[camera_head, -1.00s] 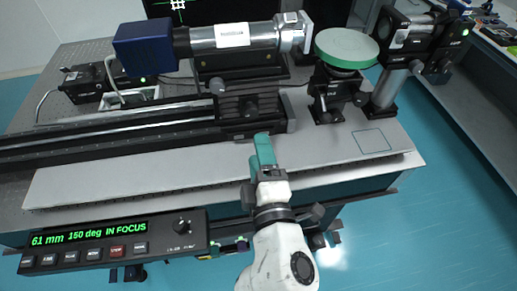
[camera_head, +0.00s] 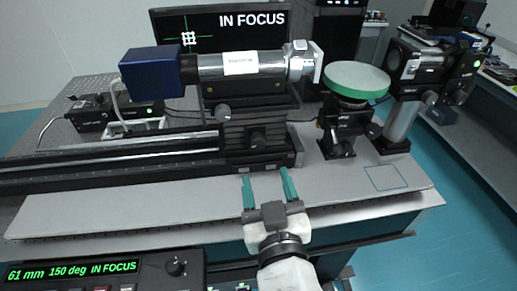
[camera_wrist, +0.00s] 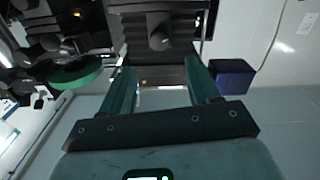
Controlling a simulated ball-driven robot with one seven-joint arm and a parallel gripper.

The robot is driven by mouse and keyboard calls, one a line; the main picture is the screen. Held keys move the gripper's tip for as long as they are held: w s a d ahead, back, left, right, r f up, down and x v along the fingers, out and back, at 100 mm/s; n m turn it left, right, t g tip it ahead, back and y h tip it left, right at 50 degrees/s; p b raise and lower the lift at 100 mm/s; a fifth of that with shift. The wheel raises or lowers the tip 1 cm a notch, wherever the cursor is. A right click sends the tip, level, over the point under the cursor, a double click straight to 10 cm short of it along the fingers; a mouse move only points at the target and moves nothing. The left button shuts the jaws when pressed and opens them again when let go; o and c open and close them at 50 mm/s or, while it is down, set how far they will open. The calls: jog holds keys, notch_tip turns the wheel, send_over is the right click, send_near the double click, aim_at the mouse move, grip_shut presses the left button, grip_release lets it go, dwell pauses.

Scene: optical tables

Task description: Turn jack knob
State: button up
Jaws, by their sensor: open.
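A jack (camera_head: 345,124) with a round green top (camera_head: 357,79) stands on the table right of the rail carriage. A dark knob (camera_head: 373,130) is on its right side. My gripper (camera_head: 268,180) is open and empty, its two teal fingers pointing at the front of the rail carriage (camera_head: 255,150). It is left of and nearer than the jack, apart from it. In the wrist view the fingers (camera_wrist: 160,72) are spread below a dark carriage knob (camera_wrist: 159,40). The green top (camera_wrist: 75,75) shows at the left there; the jack's knob is hard to pick out.
A silver tube with a blue camera box (camera_head: 151,73) sits above the long rail (camera_head: 110,162). A post with black optics (camera_head: 402,120) stands right of the jack. The readout box (camera_head: 100,270) shows "61 mm 150 deg IN FOCUS". The table's front strip (camera_head: 130,212) is clear.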

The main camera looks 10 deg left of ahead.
aim_at(258, 144)
jog(key=p+x, duration=0.1)
jog(key=x, duration=0.9)
jog(key=shift+w, duration=0.3)
jog(key=shift+a, duration=0.1)
jog(key=c, duration=1)
jog(key=shift+c, duration=0.2)
